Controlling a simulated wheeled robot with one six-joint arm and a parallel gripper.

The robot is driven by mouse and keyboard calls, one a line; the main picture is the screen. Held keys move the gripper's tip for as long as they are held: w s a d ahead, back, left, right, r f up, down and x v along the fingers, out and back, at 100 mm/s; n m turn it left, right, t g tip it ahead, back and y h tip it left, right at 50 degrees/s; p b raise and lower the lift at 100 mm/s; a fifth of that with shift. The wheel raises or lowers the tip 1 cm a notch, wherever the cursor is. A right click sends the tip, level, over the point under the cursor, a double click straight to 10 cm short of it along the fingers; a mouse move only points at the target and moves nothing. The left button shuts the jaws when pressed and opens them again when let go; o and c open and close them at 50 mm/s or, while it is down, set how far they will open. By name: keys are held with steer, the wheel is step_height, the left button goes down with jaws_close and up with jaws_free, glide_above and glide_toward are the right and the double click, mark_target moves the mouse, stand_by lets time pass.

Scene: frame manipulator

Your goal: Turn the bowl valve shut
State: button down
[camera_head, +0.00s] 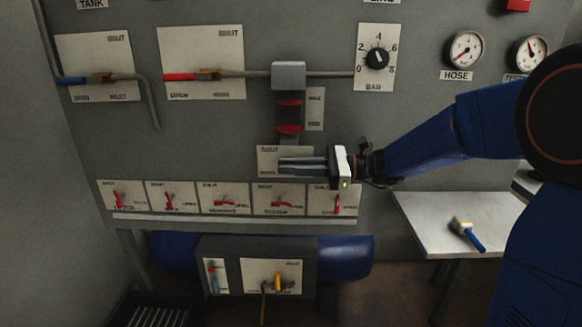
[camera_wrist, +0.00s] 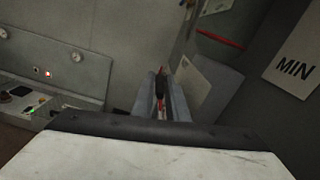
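In the wrist view a narrow red and dark piece (camera_wrist: 160,88), apparently a handle, lies between the fingers of my gripper (camera_wrist: 161,95). I cannot tell whether they touch it. Label text is too blurred to tell which valve is the bowl valve.
Several red levers on plates (camera_head: 225,200) form a row under the gripper, above a pale ledge (camera_head: 230,219). Valves with a blue handle (camera_head: 72,81) and a red handle (camera_head: 180,76) sit upper left. A side table (camera_head: 425,215) carries a blue-handled tool (camera_head: 468,235).

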steer(key=shift+r+h, duration=0.1)
steer(key=shift+h, duration=0.3)
steer(key=h, duration=0.3)
steer(key=shift+r+h, duration=0.15)
steer(key=shift+h, duration=0.25)
steer(key=shift+a+h, duration=0.1)
steer(key=shift+h, duration=2)
steer(key=c, duration=2)
jaws_free()
steer(key=v, duration=1.7)
steer(key=shift+w+r, duration=0.25)
steer(key=shift+r, duration=0.05)
